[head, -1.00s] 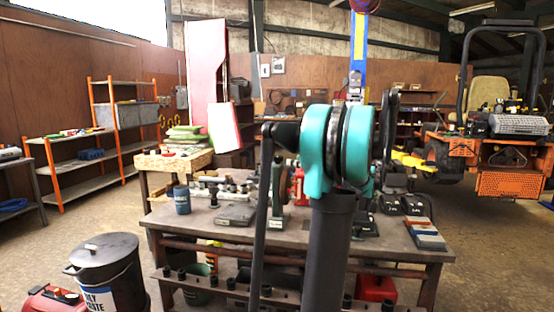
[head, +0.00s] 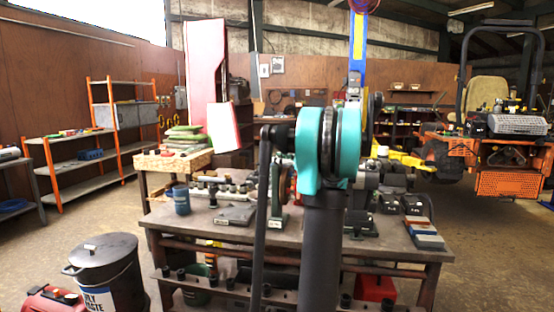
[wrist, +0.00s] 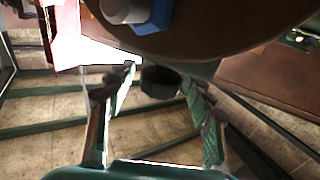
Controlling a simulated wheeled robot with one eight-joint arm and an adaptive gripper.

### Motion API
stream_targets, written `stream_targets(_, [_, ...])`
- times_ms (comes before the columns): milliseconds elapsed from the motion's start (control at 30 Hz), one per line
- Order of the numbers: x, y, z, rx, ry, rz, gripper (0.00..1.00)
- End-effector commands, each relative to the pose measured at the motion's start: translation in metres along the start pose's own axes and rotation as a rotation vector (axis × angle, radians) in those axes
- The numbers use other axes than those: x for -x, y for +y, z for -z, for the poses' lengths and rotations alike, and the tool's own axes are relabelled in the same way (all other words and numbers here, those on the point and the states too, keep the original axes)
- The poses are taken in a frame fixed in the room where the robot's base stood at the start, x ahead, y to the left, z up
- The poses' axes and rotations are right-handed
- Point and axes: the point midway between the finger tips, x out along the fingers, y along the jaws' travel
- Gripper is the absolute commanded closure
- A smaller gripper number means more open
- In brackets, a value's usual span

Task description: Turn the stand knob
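In the wrist view a dark, roughly round knob (wrist: 160,83) shows between the two fingertips of my gripper (wrist: 157,77). The fingers are apart, one on each side of it. A gap shows between the left finger and the knob. The right fingertip looks close to it; I cannot tell whether it touches. In the head view my teal arm joint hides my gripper and the knob. A green upright stand (head: 278,202) with a label on its base is on the workbench (head: 200,238), just left of my arm. I cannot tell whether the knob belongs to it.
A large brown rounded surface (wrist: 215,25) with a blue-and-grey part (wrist: 150,12) fills the top of the wrist view. The bench holds a blue can (head: 181,200), a grey plate (head: 235,214) and black blocks (head: 362,224). A black bin (head: 105,270) stands front left.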

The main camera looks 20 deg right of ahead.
Motion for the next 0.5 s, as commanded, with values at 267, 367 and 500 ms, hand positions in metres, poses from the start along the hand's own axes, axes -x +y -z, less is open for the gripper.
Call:
stream_targets(267, [0.0003,0.0001,0.0,0.0,0.0,0.0,0.85])
stream_targets(367, [0.0003,0.0,0.0,0.0,0.0,0.0,0.95])
stream_targets(500, [0.0003,-0.0002,0.0,0.0,0.0,-0.006,0.95])
